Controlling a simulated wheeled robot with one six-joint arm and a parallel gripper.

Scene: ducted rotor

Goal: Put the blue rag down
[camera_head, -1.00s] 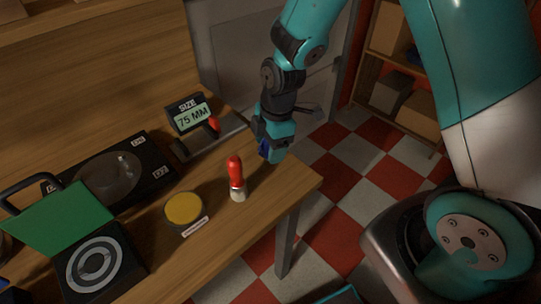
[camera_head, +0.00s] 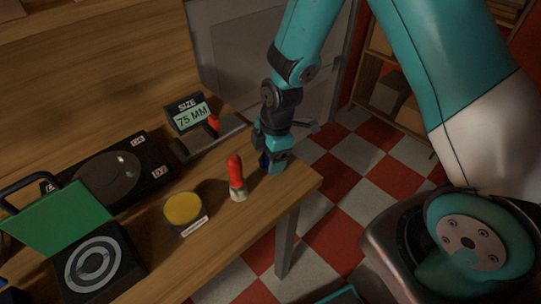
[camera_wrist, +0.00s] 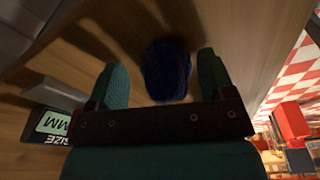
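The blue rag (camera_wrist: 166,72) is a dark blue bundle between the two fingers of my gripper (camera_wrist: 162,64) in the wrist view. The fingers stand apart, with a visible gap on each side of the rag. The rag appears to be on the wooden table (camera_wrist: 225,50). In the head view my gripper (camera_head: 274,167) points down at the table's right edge. Only a small dark blue patch of the rag (camera_head: 264,160) shows beside the fingers there; the rest is hidden.
A red-handled brush (camera_head: 237,178) stands close to my gripper. A yellow-topped tin (camera_head: 183,210) is left of it. A size display (camera_head: 190,114) and a red-handled tool (camera_head: 213,126) are behind. The table's edge (camera_head: 305,186) is close on the right.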

